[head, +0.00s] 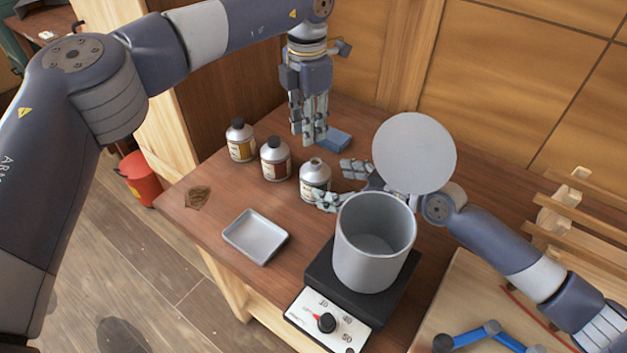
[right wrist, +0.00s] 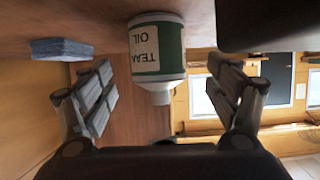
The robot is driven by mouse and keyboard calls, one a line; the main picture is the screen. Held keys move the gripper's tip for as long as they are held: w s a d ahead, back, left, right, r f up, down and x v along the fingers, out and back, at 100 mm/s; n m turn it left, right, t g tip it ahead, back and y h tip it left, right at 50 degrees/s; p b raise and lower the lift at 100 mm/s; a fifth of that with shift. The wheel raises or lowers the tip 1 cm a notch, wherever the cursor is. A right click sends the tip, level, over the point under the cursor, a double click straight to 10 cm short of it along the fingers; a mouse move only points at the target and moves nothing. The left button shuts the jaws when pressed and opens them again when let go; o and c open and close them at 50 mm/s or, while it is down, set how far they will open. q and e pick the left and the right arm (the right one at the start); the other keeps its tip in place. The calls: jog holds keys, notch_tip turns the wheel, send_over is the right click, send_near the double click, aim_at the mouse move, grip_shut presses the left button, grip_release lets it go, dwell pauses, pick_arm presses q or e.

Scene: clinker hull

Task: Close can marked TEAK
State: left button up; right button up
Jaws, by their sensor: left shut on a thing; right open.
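The TEAK can (head: 315,180) stands upright on the bench, rightmost of three, its bare neck open at the top. In the right wrist view the can (right wrist: 156,50) appears upside down, with "TEAK OIL" readable on a cream and green label. My right gripper (head: 335,187) is open, its fingers pointing at the can from the right, one toward each side; contact is not visible. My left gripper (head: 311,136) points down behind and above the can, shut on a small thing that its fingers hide. No loose cap shows on the bench.
Two black-capped cans (head: 275,159) (head: 240,140) stand left of the TEAK can. A blue block (head: 337,141) lies behind it. A grey pot (head: 374,250) stands on a hotplate (head: 325,321) in front. A metal tray (head: 255,238) and a brown patch (head: 197,197) lie left.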

aim_at(313, 162)
pick_arm(q)
jog(key=shift+s+d+r, duration=0.1)
jog(key=shift+s+d, duration=0.05)
jog(key=shift+d, duration=0.05)
pick_arm(e)
jog(key=shift+s+d, duration=0.1)
jog(key=shift+d, duration=0.05)
pick_arm(q)
jog(key=shift+s+d+r, duration=0.1)
jog(key=shift+s+d, duration=0.1)
jog(key=shift+d, duration=0.4)
pick_arm(e)
jog(key=shift+s+d+r, duration=0.1)
jog(key=shift+s+d, duration=0.1)
jog(key=shift+d, duration=0.35)
pick_arm(q)
jog(key=shift+w+a, duration=0.1)
jog(key=shift+a, duration=0.05)
pick_arm(e)
jog(key=shift+w+a+f, duration=0.2)
jog(key=shift+w+a, duration=0.1)
pick_arm(q)
jog(key=shift+a, duration=0.15)
pick_arm(e)
jog(key=shift+x, duration=3.6)
jog(key=shift+r, duration=0.15)
jog(key=shift+c, duration=0.6)
